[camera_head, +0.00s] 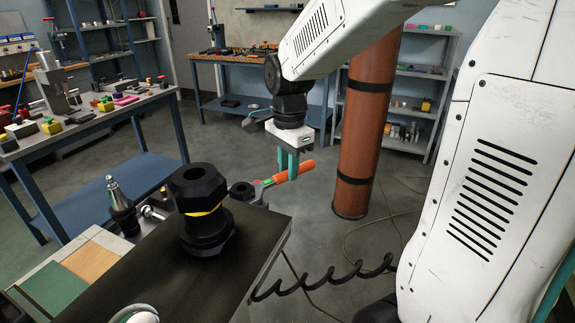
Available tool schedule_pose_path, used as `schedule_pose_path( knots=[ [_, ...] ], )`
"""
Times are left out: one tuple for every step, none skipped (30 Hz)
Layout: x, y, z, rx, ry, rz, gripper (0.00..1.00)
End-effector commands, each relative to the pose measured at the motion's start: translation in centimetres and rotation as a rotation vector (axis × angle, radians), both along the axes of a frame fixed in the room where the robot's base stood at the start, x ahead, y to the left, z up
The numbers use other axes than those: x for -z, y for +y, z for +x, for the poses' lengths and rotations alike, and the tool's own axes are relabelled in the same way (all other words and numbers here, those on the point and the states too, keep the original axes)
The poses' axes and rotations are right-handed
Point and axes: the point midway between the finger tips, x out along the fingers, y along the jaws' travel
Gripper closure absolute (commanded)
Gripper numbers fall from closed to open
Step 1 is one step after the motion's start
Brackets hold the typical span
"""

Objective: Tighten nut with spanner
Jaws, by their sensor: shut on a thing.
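A large black hex nut (196,183) sits upright with a yellow band below it, on a wide black base (207,235) on the dark cart top (150,275). My gripper (287,163) has teal fingers and is shut on a spanner (294,172) with an orange-red handle. The spanner's dark head (243,191) points left towards the nut, near the cart's right edge. A gap shows between the head and the nut, and the head looks off the nut. The fingers hide part of the handle.
A tool-holder cone (120,205) and small metal parts stand left of the nut. A brown column (362,130) stands behind my gripper. A black coiled cable (320,283) hangs right of the cart. A cluttered workbench (85,115) is at left.

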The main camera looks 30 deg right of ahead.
Motion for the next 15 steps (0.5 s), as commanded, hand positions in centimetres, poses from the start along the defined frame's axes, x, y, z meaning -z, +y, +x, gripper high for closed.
schedule_pose_path(
  knots=[
    [0.0,-0.01,-0.23,0.011,0.002,0.001,1.0],
    [0.0,-0.02,-0.33,0.019,0.001,0.001,1.0],
    [0.0,-0.03,-0.47,0.031,0.001,0.001,1.0],
    [0.01,-0.03,-0.59,0.039,0.001,0.001,1.0],
    [0.02,-0.04,-0.7,0.048,0.002,0.001,1.0],
    [0.03,-0.04,-0.85,0.06,0.003,0.001,1.0],
    [0.04,-0.05,-0.95,0.069,0.003,0.001,1.0],
    [0.05,-0.04,-1.04,0.075,0.004,0.001,1.0],
    [0.06,-0.05,-1.13,0.083,0.004,0.001,1.0],
    [0.07,-0.05,-1.18,0.087,0.004,0.001,1.0],
    [0.07,-0.05,-1.16,0.086,0.005,0.001,1.0],
    [0.08,-0.07,-1.16,0.086,0.005,0.001,1.0],
    [0.09,-0.12,-1.16,0.086,0.006,0.001,1.0],
    [0.09,-0.2,-1.17,0.086,0.006,0.002,1.0],
    [0.09,-0.35,-1.18,0.086,0.006,0.001,1.0]
  ],
)
